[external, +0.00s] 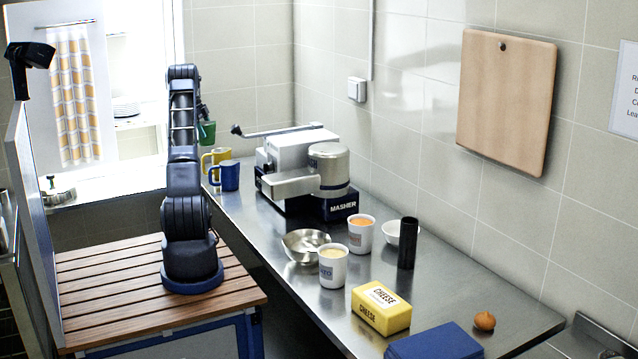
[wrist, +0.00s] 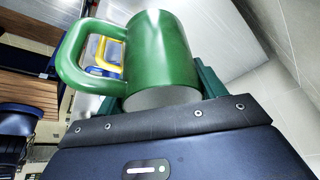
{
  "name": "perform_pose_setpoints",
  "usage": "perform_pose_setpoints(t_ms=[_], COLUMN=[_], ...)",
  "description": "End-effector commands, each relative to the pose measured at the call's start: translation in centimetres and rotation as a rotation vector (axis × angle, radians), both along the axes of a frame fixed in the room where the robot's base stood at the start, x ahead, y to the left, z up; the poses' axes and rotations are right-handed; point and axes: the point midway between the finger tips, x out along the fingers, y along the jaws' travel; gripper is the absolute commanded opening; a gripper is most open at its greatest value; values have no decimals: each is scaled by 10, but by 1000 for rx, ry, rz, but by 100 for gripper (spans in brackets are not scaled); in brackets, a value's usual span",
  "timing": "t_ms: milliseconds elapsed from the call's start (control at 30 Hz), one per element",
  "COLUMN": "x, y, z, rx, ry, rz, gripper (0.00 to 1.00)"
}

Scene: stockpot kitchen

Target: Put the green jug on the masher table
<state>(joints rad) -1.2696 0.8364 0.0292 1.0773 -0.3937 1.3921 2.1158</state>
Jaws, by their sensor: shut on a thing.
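The green jug (external: 207,132) is up in the air beyond my arm, above the far left end of the steel masher table (external: 445,288). My gripper (wrist: 160,98) is shut on the green jug, which fills the middle of the wrist view (wrist: 165,50) with its handle to the left. The jug looks tilted in the wrist view. In the external view my arm hides most of the gripper. The masher (external: 300,175), a white and grey machine with a lever, stands on the table towards its far end.
A blue mug (external: 229,177) and a yellow mug (external: 213,158) stand at the table's far left.

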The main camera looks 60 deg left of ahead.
Motion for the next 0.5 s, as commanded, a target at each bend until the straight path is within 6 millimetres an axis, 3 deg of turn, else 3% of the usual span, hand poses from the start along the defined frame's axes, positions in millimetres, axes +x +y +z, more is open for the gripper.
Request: perform_pose_setpoints(t_ms=[300,500], x=[1,1], y=[-1,0], z=[-67,-83], rx=[-2,1], ry=[1,-1], rz=[0,0], gripper=[41,41])
